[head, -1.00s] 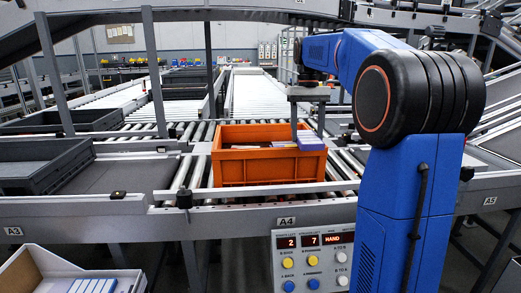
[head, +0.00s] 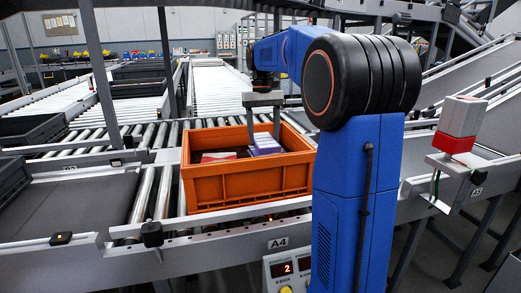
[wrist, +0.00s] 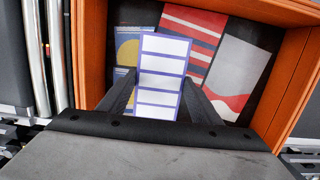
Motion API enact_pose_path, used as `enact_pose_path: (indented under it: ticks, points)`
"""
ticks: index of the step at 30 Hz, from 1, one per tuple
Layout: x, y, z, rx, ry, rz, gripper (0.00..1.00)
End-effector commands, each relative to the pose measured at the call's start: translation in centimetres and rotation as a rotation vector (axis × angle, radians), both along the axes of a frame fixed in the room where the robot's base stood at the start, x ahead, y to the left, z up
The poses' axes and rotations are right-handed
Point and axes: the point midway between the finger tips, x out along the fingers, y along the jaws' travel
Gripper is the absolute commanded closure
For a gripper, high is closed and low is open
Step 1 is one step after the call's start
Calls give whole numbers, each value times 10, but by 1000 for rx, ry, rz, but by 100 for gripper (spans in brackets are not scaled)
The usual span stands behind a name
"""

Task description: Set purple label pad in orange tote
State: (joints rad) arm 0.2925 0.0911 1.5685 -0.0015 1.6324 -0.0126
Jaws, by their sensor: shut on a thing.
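The purple label pad (head: 265,143), white labels edged in purple, is between the fingers of my gripper (head: 263,132). In the head view it shows within the opening of the orange tote (head: 250,186), toward the back right. In the wrist view my gripper (wrist: 160,103) is shut on the pad (wrist: 162,65), which is over the tote's inside. The orange wall (wrist: 298,75) shows at the right. Whether the pad touches the contents or the floor of the tote cannot be told.
Inside the tote lie a red-striped flat item (wrist: 197,35), a grey-and-red one (wrist: 236,72) and a blue-and-yellow one (wrist: 126,50), partly hidden. The tote stands on a roller conveyor (head: 150,190) behind a metal rail. A white-and-red box device (head: 459,122) stands at the right.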

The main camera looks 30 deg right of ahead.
Motion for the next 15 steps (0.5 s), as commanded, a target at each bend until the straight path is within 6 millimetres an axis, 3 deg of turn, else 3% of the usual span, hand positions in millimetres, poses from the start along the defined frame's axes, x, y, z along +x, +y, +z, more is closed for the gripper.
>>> enact_pose_path:
  ticks: [15]
  points:
    - [0, 0, -48, 0, 0, 0, 68]
